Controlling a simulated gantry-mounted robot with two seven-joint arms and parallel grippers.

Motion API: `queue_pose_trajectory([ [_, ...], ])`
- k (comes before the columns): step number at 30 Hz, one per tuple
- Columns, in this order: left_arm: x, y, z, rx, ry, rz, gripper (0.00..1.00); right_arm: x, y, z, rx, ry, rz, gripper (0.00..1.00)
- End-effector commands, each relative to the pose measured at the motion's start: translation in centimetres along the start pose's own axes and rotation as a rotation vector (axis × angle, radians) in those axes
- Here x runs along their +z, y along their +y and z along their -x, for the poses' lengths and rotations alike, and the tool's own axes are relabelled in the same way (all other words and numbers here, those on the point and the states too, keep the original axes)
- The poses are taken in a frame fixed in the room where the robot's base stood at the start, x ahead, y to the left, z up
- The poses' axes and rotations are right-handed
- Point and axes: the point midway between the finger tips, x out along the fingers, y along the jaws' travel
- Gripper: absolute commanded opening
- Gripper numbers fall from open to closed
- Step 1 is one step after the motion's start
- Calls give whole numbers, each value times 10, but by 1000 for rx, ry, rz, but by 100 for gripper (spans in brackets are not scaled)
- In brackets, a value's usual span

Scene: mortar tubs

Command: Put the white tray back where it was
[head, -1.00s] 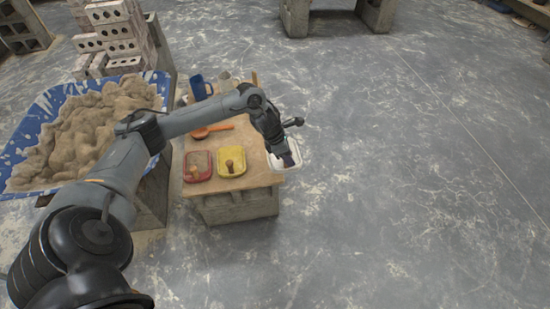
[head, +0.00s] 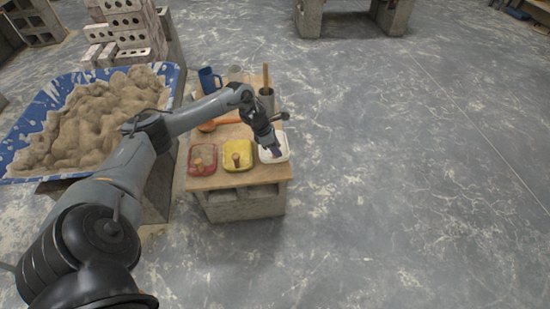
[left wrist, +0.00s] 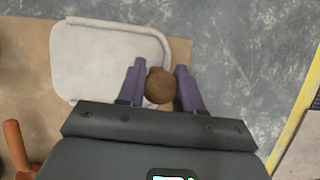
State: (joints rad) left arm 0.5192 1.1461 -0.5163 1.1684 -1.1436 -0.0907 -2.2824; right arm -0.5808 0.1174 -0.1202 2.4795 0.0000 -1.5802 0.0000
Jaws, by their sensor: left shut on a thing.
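The white tray (head: 266,156) is at the right end of the wooden board, right of the yellow tray (head: 237,163) and the red tray (head: 202,166). It also shows in the left wrist view (left wrist: 100,62), over the board near its edge. My left gripper (head: 275,150) is above the tray, pointing down. In the left wrist view its purple fingers (left wrist: 160,87) are closed on the tray's round brown wooden knob (left wrist: 159,86). I cannot tell whether the tray's underside touches the board. My right gripper is not in view.
On the board (head: 225,181) stand a blue mug (head: 208,79), a grey cup (head: 266,98) with a wooden stick, and an orange-handled tool (head: 212,125). A blue tub (head: 50,95) of sand and stacked bricks stand left. Open floor lies right.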

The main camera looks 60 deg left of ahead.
Motion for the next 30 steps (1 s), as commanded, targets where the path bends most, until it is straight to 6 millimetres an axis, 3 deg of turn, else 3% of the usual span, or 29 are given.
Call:
queue_pose_trajectory([
  [7, -6, 6, -8, -1, -1, 0, 0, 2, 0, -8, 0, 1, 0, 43],
  [15, -18, 6, -38, -1, -1, 0, 0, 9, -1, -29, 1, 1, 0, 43],
  [28, -20, 6, -42, 0, 0, 0, 0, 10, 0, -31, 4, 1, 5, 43],
  [29, -20, 6, -41, -1, 1, 0, 38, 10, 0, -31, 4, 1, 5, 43],
  [30, -20, 6, -41, -1, 1, 0, 44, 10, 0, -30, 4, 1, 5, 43],
])
